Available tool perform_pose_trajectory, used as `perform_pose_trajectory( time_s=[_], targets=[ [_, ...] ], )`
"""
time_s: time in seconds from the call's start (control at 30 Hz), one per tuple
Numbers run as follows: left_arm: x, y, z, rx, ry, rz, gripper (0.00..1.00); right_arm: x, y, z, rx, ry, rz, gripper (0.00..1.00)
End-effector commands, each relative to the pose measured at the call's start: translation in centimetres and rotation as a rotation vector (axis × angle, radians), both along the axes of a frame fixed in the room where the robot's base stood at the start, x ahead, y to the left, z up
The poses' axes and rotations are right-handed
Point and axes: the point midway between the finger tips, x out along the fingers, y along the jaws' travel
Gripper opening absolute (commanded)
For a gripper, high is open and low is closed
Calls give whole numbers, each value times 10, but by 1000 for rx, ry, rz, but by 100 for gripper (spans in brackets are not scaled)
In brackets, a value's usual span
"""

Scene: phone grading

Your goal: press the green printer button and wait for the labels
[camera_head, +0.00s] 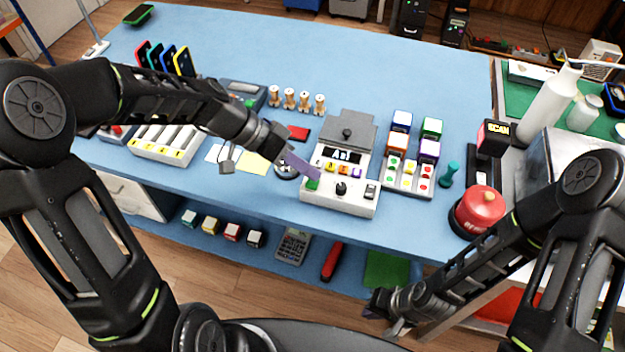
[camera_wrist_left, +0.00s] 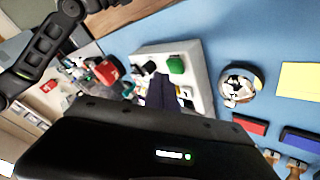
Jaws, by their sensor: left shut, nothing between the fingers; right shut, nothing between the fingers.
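The white printer box (camera_head: 352,208) stands near the table's front edge, with a small display (camera_head: 342,155) and a row of coloured keys. Its green button (camera_head: 312,184) sits at the box's front left corner; it also shows in the left wrist view (camera_wrist_left: 176,65). My left gripper (camera_head: 314,173) is shut and empty, with its purplish fingertips right at the green button in the head view. In the left wrist view the button is seen beside the fingers, so I cannot tell whether they touch. My right gripper (camera_head: 396,326) is shut and empty, low in front of the table. I see no printed labels clearly.
A rack with coloured blocks (camera_head: 408,190) stands right of the printer box. A red round device (camera_head: 479,208) is at the table's right edge. Several wooden pegs (camera_head: 290,98) stand behind. A yellow sheet (camera_head: 252,163) lies left. The blue table's back is mostly clear.

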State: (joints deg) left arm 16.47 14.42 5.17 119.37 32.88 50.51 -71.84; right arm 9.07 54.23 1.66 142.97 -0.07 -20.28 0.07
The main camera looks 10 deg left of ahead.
Motion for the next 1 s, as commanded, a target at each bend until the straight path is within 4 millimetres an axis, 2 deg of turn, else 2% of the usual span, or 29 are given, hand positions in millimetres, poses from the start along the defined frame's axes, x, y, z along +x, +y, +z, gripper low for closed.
perform_pose_trajectory(
  time_s=[0.53,1.0],
  targets=[
    [0,0,47,0,-2,-1,0,0,0,25,0,0,0,0],
    [0,0,50,0,0,0,0,0,0,25,0,0,0,0]
  ],
)
